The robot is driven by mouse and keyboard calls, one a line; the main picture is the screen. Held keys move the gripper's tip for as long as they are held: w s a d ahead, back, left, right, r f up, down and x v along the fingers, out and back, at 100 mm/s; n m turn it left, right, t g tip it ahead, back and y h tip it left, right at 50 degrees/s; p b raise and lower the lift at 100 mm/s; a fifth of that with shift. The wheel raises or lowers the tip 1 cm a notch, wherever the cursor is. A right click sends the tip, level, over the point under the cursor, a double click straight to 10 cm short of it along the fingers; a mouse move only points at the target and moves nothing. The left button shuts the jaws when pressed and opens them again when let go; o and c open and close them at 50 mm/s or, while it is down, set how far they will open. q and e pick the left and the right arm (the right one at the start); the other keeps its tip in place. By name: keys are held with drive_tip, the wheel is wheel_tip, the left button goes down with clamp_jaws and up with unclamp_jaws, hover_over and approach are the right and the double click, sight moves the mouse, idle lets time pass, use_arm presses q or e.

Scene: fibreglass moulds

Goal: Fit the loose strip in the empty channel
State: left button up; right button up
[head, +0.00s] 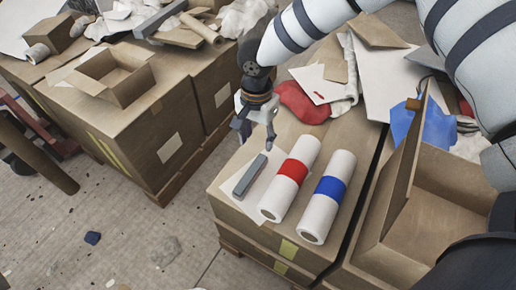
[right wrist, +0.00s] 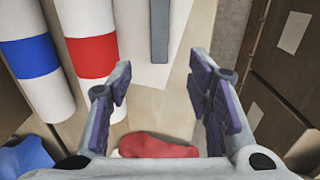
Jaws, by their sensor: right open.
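A grey strip (head: 250,176) lies on a white sheet on top of a cardboard box. It also shows in the right wrist view (right wrist: 159,30), beyond the fingertips and roughly between them. My right gripper (head: 256,134) is open and empty, above the box, just behind the strip and apart from it. Its two fingers (right wrist: 160,78) are spread wide in the right wrist view. I cannot make out an empty channel in either view. My left gripper is not in view.
Two white rolls, one with a red band (head: 291,175) and one with a blue band (head: 328,194), lie right of the strip. Red cloth (head: 302,103) lies behind them. An open carton (head: 440,195) stands at right. More boxes with scraps stand at left (head: 130,130).

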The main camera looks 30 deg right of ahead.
drive_tip(key=w+a+r+n+t+y, duration=0.25)
drive_tip(key=w+a+n+t, duration=0.6)
drive_tip(key=n, duration=0.85)
drive_tip(key=n+g+h, duration=0.2)
drive_tip(key=n+g, duration=0.7)
drive_tip(key=n, duration=1)
hover_over(251, 173)
drive_tip(key=f, duration=0.2)
wheel_tip(251, 173, down, 12)
drive_tip(key=shift+r+b, duration=0.25)
drive_tip(key=shift+b, duration=0.65)
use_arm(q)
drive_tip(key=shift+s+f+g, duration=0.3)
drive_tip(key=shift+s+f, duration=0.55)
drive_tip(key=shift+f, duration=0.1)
use_arm(e)
drive_tip(key=shift+c, duration=0.3)
